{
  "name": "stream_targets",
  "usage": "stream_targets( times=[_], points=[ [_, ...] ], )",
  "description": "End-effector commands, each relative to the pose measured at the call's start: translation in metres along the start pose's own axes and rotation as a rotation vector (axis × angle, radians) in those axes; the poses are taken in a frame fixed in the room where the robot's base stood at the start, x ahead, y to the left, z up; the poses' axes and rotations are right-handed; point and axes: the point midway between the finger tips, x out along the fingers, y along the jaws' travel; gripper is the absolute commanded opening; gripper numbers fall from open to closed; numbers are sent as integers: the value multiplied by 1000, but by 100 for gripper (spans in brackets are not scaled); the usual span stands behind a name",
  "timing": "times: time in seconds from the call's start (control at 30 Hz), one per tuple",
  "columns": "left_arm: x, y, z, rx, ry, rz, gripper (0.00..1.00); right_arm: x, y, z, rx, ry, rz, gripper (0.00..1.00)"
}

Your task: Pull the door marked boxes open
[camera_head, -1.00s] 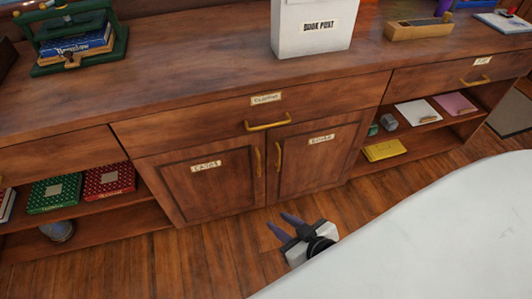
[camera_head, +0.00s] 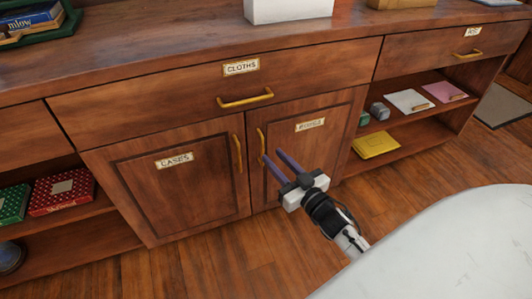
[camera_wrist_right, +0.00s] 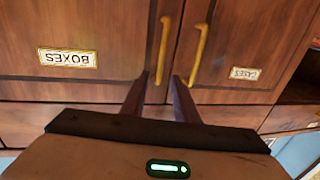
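The door marked BOXES (camera_head: 318,150) is closed, a wooden door on the right of the cabinet pair in the head view. It has an upright brass handle (camera_head: 261,143) on its left edge. My right gripper (camera_head: 272,160) is open in front of the door, its two dark fingers pointing at the handle side. In the right wrist view the BOXES label (camera_wrist_right: 68,58) looks upside down, and the brass handle (camera_wrist_right: 163,50) runs down to between the open fingertips (camera_wrist_right: 158,80). I cannot tell whether they touch it. My left gripper is not in view.
The closed CASES door (camera_head: 175,185) is just left, with its own handle (camera_head: 238,153) close by. The CLOTHS drawer (camera_head: 215,90) is above, also with a brass handle. An open shelf (camera_head: 425,118) holds several items at right. A pale rounded surface (camera_head: 440,250) fills the lower right.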

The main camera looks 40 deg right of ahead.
Motion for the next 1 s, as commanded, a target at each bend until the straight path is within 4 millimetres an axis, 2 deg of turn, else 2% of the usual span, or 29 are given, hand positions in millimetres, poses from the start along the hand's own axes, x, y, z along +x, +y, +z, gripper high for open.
stream_targets(
  times=[0.1,0.3,0.67,0.7,0.87,1.0],
  points=[
    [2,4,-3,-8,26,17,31,23,0,2,-1,3,0,27],
    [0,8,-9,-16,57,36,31,48,0,1,0,1,0,27],
    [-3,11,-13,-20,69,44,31,55,0,0,0,-2,1,27],
    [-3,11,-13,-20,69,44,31,55,0,0,0,-2,1,26],
    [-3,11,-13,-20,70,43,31,54,0,1,0,-2,0,0],
    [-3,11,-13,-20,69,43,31,54,0,1,0,-2,0,0]
  ],
)
